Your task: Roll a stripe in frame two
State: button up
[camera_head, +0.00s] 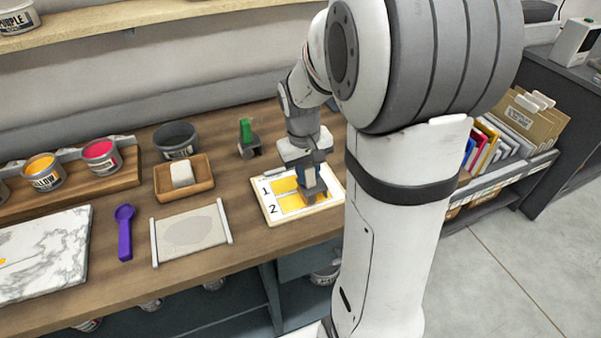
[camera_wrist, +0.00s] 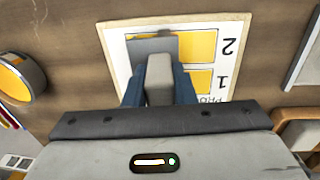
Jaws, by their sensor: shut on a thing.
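The white card (camera_head: 272,211) has a wooden edge and two frames marked 1 and 2; it also shows in the wrist view (camera_wrist: 119,50). Frame one (camera_head: 284,186) holds yellow. Frame two (camera_head: 291,203) also shows yellow, seen in the wrist view (camera_wrist: 198,46) to the right of the tool head. My gripper (camera_head: 309,180) is over the card, shut on a grey-handled tool, apparently the roller (camera_wrist: 159,70). The roller's flat grey head lies over the left part of frame two in the wrist view. Whether it touches the card I cannot tell.
A green-handled tool (camera_head: 246,131) stands behind the card. Left of the card lie a pale mat (camera_head: 190,234), a wooden tray (camera_head: 199,187) with a white block, a purple scoop (camera_head: 124,232) and a marble slab (camera_head: 45,250). Ink tins (camera_head: 101,155) stand at the back left.

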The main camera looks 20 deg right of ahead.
jog(key=shift+d, duration=3.25)
jog(key=shift+a+f, duration=0.1)
jog(key=shift+a, duration=7.25)
notch_tip(320, 180, up, 6)
jog(key=p, duration=0.4)
